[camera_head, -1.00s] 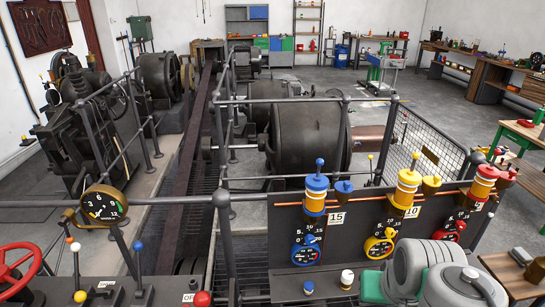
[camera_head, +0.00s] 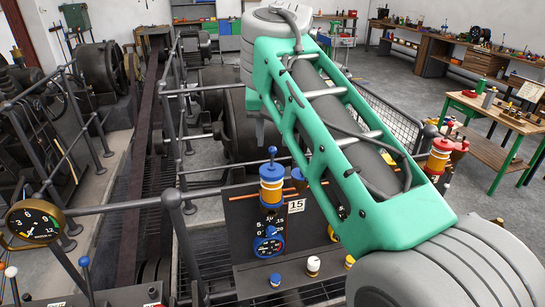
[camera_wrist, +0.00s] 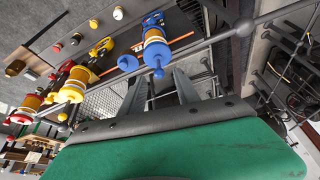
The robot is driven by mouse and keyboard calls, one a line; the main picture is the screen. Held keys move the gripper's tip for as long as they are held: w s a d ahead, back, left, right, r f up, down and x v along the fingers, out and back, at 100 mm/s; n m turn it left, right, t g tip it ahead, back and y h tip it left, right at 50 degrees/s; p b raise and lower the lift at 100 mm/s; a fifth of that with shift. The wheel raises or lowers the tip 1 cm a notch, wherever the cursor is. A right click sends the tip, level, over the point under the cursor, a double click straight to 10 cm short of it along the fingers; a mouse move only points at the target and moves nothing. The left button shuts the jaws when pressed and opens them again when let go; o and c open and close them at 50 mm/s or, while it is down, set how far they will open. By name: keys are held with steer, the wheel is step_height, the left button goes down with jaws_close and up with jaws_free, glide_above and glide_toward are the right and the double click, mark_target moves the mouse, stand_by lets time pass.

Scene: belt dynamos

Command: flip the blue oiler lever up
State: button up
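Contact cannot be judged. In the head view my arm largely hides the gripper.
Below the oiler is a blue gauge (camera_head: 268,242). A red oiler (camera_head: 440,155) stands at right; a yellow oiler (camera_wrist: 74,84) shows in the wrist view. A grey railing (camera_head: 120,207) runs left of the panel. A yellow-rimmed gauge (camera_head: 35,224) sits far left.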

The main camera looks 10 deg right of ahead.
mark_target(273, 149)
steer(key=b+x, duration=0.5)
steer(key=x, duration=0.2)
steer(key=shift+d+f, duration=0.2)
steer(key=shift+f, duration=0.1)
steer(key=shift+c, duration=0.4)
jaws_close()
